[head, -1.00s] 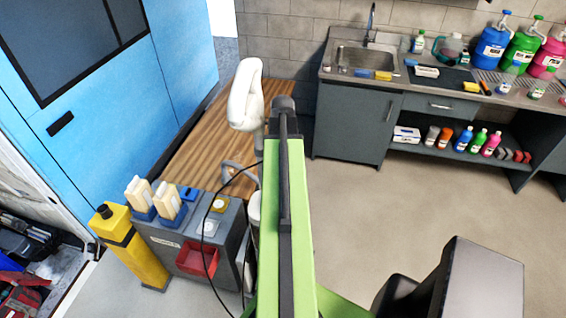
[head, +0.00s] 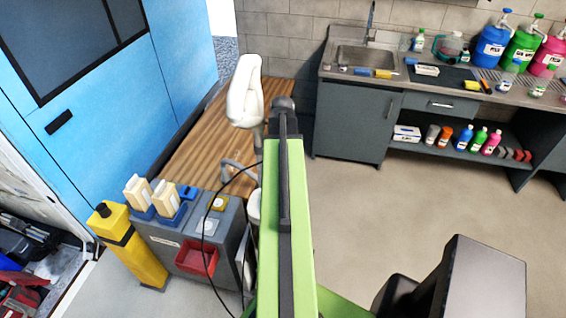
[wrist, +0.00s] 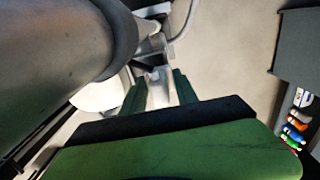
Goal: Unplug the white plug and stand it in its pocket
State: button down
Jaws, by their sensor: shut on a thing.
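My gripper (wrist: 158,96) shows in the wrist view, its green fingers closed on a small white block-like piece, which I take for the white plug (wrist: 160,82). Other grey parts lie close behind it, and I cannot tell whether the plug is still in a socket. In the head view my green arm hides the gripper and the plug. A grey cart (head: 175,230) stands left of the arm. I cannot tell which spot is the plug's pocket.
A thin black cable (head: 207,250) hangs across the cart. The cart holds a red bin (head: 197,258) and cream brushes (head: 170,202) in blue holders. A yellow post (head: 140,258) stands beside it. A white chair (head: 246,95) is behind.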

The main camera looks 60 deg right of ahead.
jog(key=shift+s+a+f+b, duration=0.1)
jog(key=shift+a+f+b, duration=0.05)
jog(key=shift+f+b, duration=0.65)
jog(key=shift+s+a+f, duration=0.1)
jog(key=shift+s+a, duration=0.05)
jog(key=shift+a, duration=0.1)
jog(key=shift+r, duration=0.3)
jog(key=shift+w+d+r+p, duration=0.2)
jog(key=shift+d+r+p, duration=0.15)
jog(key=shift+p, duration=0.35)
jog(key=shift+r, duration=0.2)
jog(key=shift+w+d, duration=0.1)
jog(key=shift+f, duration=0.15)
